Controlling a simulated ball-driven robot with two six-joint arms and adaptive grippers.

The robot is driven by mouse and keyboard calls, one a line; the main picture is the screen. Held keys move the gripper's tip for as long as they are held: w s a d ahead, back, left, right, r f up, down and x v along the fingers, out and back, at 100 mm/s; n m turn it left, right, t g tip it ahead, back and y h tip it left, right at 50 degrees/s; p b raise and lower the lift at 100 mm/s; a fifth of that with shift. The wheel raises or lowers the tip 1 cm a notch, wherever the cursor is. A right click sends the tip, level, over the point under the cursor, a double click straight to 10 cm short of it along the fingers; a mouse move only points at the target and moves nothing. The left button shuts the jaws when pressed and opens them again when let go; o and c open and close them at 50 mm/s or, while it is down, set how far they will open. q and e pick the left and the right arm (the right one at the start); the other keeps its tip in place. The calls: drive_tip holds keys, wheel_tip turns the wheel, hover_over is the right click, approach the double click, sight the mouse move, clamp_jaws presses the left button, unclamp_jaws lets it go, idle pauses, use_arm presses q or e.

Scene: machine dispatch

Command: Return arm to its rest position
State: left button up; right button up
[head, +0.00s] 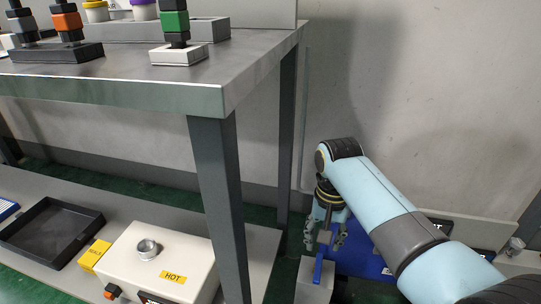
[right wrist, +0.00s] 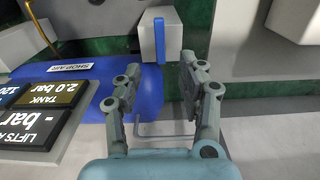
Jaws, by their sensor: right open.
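My right arm (head: 385,205) reaches in from the lower right of the head view, to the right of the table. My right gripper (head: 325,238) points down above the blue tank area and is open. In the right wrist view, the right gripper (right wrist: 162,95) shows two spread fingers with nothing between them. Beyond the fingertips is a light grey box with a blue lever (right wrist: 159,35); the lever also shows in the head view (head: 318,268). I cannot tell whether a finger touches anything. My left gripper is not in view.
The metal table (head: 150,92) holds several stacked parts, and its leg (head: 218,195) stands left of my right arm. A white box labelled HOT (head: 150,262) and a black tray (head: 52,230) sit on the lower shelf. A blue SHOP AIR tank (right wrist: 125,95) and gauge panels (right wrist: 45,120) are close by.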

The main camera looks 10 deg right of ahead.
use_arm(q)
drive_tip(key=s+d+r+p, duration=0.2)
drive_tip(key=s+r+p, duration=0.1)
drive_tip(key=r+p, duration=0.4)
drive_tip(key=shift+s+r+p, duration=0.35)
drive_tip(key=shift+p, duration=1.5)
use_arm(e)
drive_tip(key=s+d+f+n, duration=0.2)
drive_tip(key=s+f, duration=0.4)
drive_tip(key=s, duration=1)
drive_tip(key=s+d+f+n, duration=0.2)
drive_tip(key=s+d+f, duration=0.2)
drive_tip(key=s, duration=1.3)
drive_tip(key=s+d+f+n+h, duration=0.1)
drive_tip(key=s+f, duration=0.6)
drive_tip(key=s, duration=0.9)
drive_tip(key=shift+s+d+f+n, duration=0.3)
drive_tip(key=shift+d+n, duration=0.2)
drive_tip(key=shift+d, duration=0.45)
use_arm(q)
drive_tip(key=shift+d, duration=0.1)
